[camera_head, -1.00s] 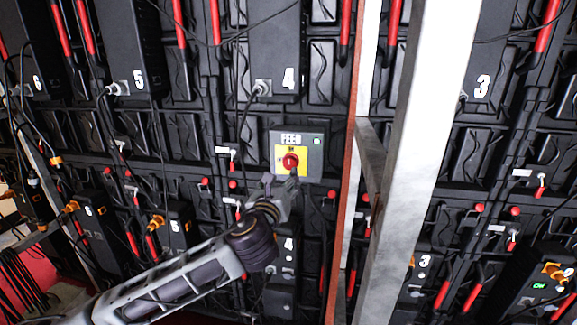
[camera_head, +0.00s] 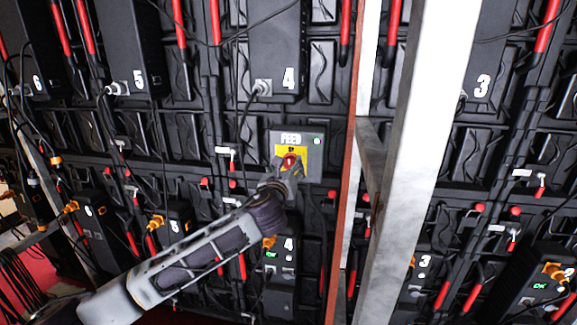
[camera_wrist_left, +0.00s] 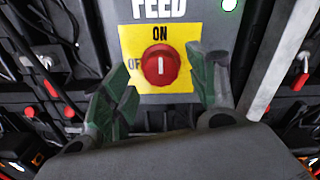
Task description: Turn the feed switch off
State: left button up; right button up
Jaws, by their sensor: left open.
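The feed switch is a red round knob (camera_wrist_left: 160,64) on a yellow plate (camera_wrist_left: 184,37), set on a grey box (camera_head: 312,158) marked FEED on the wall. In the left wrist view the knob's white mark stands upright, in line with the word ON; OFF is to its left, partly covered by the knob. A green light (camera_wrist_left: 229,4) shows at the box's top right. My left gripper (camera_head: 287,168) is open in front of the knob. In the left wrist view its two fingers (camera_wrist_left: 161,86) stand on either side of the knob, apart from it. My right gripper is not in view.
A pale metal post (camera_head: 415,160) and a thinner reddish-edged upright stand just right of the switch box. Black numbered units (camera_head: 275,50), cables and red handles cover the wall around it. A cable hangs left of the box.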

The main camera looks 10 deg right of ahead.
aim_at(290, 163)
pick_arm(q)
jog(key=shift+x, duration=1.15)
jog(key=c, duration=1)
